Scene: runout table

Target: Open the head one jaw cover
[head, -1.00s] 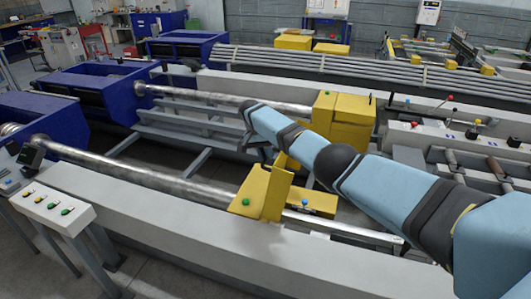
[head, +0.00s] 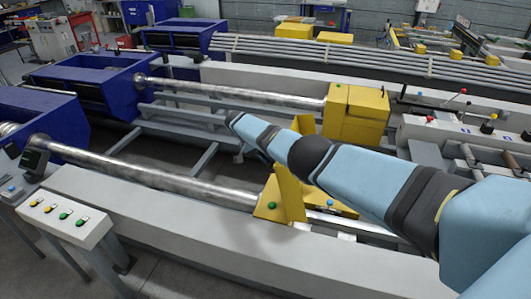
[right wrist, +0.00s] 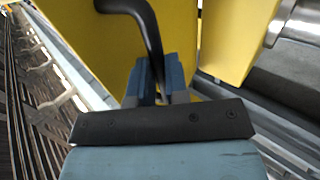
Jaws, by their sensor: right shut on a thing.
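The yellow jaw cover (head: 290,192) of the near clamp head stands raised as an upright plate over the yellow base (head: 270,208) on the near bar line. My right arm crosses in front of its upper part, and a yellow piece shows above the arm. In the right wrist view, the right gripper (right wrist: 156,78) is shut on a bent black handle (right wrist: 150,32) in front of yellow panels (right wrist: 90,45). The gripper's fingers are hidden in the head view. My left gripper is not in view.
A long steel bar (head: 150,175) runs from the near blue housing (head: 40,125) to the near clamp head. A second yellow block (head: 357,112) stands behind on the far line. A button panel (head: 65,217) is at the front left.

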